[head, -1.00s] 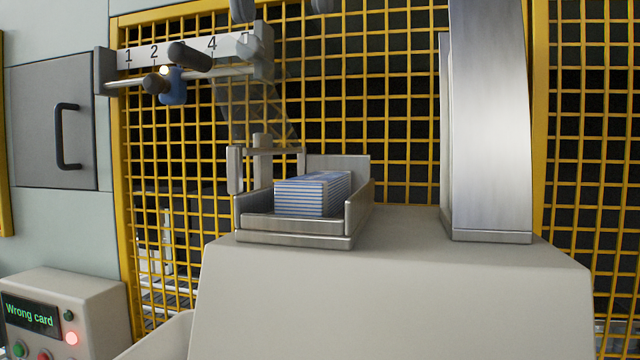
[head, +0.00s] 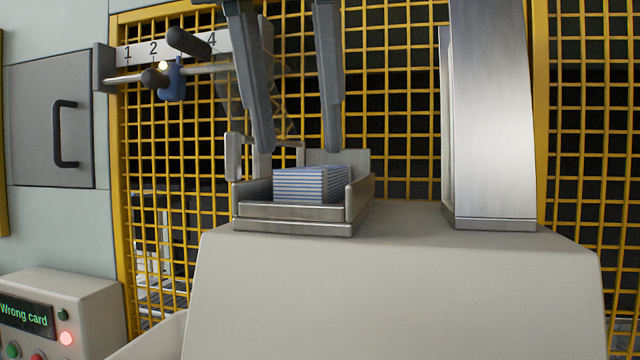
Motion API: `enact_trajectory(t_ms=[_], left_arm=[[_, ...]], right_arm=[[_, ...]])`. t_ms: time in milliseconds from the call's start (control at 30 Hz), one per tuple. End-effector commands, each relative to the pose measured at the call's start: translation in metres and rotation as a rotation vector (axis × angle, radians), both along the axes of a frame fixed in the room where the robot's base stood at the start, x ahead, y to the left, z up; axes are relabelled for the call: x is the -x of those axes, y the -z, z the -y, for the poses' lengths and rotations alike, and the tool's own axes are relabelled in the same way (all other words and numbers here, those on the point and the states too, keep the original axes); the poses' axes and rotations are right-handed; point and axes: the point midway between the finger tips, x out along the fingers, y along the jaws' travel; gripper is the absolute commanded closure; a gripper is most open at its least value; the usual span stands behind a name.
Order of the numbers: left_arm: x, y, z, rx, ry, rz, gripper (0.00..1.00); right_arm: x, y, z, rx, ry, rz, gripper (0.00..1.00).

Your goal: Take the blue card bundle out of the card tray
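The blue card bundle (head: 305,184), a stack with blue and white striped edges, lies in the metal card tray (head: 292,227) on top of the pale machine housing. My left gripper (head: 298,150) comes down from the top of the picture. Its two long grey fingers are spread apart, one above the left end of the bundle and one above its right part. The fingertips are close to the top of the bundle and nothing is between them. I cannot tell whether they touch it. My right gripper is not in view.
A tall metal column (head: 492,130) stands right of the tray. A numbered scale rail with a blue clamp (head: 172,80) is at upper left. Yellow mesh fencing (head: 400,120) stands behind. A control box (head: 65,310) at lower left reads "Wrong card" with a red light.

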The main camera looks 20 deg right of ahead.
Motion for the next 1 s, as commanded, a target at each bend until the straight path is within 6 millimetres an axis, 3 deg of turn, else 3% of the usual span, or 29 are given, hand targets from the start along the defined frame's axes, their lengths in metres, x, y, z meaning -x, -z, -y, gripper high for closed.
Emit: enact_trajectory(t_ms=[367, 800, 1000], left_arm=[[-0.001, 0.003, 0.000, -0.002, -0.001, 0.000, 0.60], [-0.011, 0.044, 0.008, -0.002, -0.001, 0.001, 0.60], [-0.013, 0.049, 0.010, 0.001, 0.000, 0.000, 0.60]], right_arm=[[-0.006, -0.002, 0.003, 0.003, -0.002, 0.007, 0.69], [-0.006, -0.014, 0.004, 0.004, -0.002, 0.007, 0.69], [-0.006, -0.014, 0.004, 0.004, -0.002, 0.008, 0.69]])
